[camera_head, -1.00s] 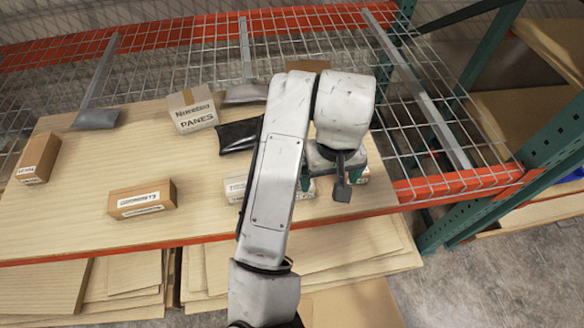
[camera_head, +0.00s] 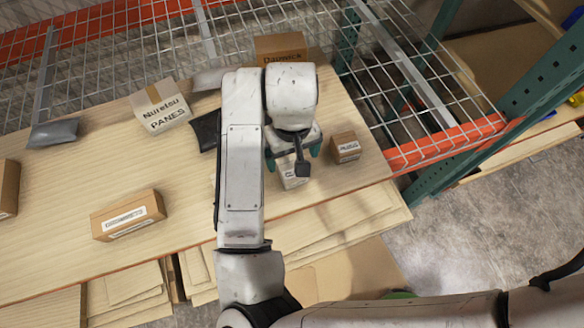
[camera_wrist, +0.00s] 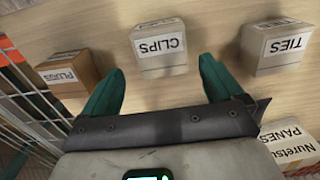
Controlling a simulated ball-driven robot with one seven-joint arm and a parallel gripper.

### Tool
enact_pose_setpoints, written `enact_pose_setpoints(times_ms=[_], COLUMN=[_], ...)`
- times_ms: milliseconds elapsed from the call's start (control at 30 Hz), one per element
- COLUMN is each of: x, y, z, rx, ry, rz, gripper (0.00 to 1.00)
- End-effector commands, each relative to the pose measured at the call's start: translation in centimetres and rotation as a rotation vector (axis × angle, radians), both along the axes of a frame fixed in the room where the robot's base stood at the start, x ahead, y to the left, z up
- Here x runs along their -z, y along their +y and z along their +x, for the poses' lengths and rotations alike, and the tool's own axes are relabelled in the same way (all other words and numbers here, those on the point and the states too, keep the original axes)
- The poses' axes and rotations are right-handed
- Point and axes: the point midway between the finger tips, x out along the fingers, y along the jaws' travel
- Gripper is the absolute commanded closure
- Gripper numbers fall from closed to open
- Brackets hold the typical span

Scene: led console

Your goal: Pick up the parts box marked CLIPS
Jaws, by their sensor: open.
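The parts box marked CLIPS (camera_wrist: 162,47) is pale, and its label reads upside down in the wrist view. It stands on the wooden shelf board (camera_head: 75,190). In the head view the CLIPS box (camera_head: 293,180) shows only partly beneath my gripper (camera_head: 292,157). My gripper also shows in the wrist view (camera_wrist: 161,66), with its two green fingers spread and nothing held between them. The box lies just beyond the fingertips, roughly centred on the gap. I see no clear contact.
A brown PLUGS box (camera_wrist: 68,73) stands on one side of CLIPS and a pale TIES box (camera_wrist: 276,47) on the other. A Nuretsu PANES box (camera_head: 162,107), a dark pouch (camera_head: 207,130) and a brown box (camera_head: 128,214) are further off. Wire mesh (camera_head: 400,90) lies behind.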

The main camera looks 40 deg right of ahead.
Motion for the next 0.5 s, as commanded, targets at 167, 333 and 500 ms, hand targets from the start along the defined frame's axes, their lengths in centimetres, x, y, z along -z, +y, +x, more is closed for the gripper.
enact_pose_setpoints(times_ms=[167,333,500], x=[2.0,4.3,4.9], y=[0.6,0.5,0.5], z=[-0.5,-0.6,-0.5], rx=[-0.003,-0.001,0.0], ry=[0.004,0.002,0.0], rz=[0.001,0.0,0.0], gripper=[0.06,0.06,0.06])
